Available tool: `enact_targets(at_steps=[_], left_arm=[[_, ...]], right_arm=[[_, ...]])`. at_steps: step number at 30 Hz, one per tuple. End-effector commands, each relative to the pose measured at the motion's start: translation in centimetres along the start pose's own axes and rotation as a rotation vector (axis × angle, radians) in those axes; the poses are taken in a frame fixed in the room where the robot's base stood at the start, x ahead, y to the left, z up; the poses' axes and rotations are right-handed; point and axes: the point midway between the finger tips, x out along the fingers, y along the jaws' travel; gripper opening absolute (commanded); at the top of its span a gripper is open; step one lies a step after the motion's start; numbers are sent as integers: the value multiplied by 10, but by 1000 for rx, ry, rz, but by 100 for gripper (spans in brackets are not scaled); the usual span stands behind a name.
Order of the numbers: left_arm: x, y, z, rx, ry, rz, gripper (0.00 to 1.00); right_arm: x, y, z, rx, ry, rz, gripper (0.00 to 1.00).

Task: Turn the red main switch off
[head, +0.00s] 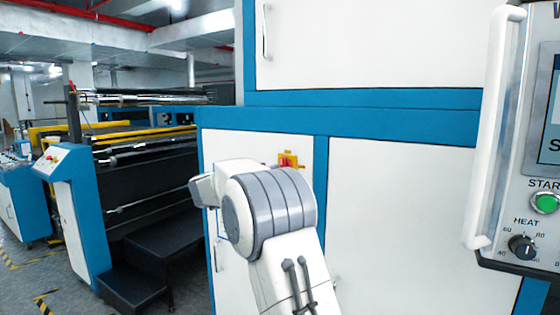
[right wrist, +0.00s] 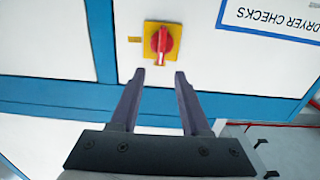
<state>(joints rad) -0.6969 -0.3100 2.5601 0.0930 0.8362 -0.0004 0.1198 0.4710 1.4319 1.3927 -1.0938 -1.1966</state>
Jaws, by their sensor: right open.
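The red main switch (right wrist: 162,41) is a rotary handle on a yellow plate (right wrist: 149,50), set in a white cabinet panel. In the right wrist view its handle lies roughly along the picture's vertical. In the head view the switch (head: 288,160) shows just above my right arm, partly covered by it. My right gripper (right wrist: 159,73) is open and empty. In the wrist view its two dark fingers point at the switch, with the handle's near end between and just beyond the tips. No contact shows. The fingers are hidden in the head view. My left gripper is not in view.
A control panel with a green start button (head: 546,202), a heat knob (head: 522,246) and a white handle bar (head: 494,125) stands close at the right. A "DRYER CHECKS" label (right wrist: 270,18) is beside the switch. Rollers (head: 145,150) and dark steps (head: 150,265) are at the left.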

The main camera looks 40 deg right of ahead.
Motion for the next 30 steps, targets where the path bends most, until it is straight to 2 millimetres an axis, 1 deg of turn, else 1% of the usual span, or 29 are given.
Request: enact_targets(at_steps=[1, 6, 9, 12, 17, 25, 26, 27, 29, 30], left_arm=[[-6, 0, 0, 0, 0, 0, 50], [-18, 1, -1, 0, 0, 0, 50], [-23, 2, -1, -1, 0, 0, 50], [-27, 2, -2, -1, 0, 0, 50], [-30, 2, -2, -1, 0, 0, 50], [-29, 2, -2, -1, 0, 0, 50], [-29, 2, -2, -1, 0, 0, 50], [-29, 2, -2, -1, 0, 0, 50], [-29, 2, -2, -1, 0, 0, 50], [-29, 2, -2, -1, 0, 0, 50]], right_arm=[[11, 1, -2, -1, 0, 3, 46], [44, 0, -3, 0, 0, 1, 46], [60, 0, -3, 0, 0, -1, 46], [72, -1, -2, 0, 1, -2, 46], [83, -1, -1, 1, 1, -4, 46], [85, -1, 0, 1, 1, -5, 46], [85, -1, 0, 1, 1, -5, 42], [85, -1, 0, 1, 1, -5, 27], [84, -1, 0, 1, 1, -5, 4], [84, -1, 0, 1, 1, -5, 0]])
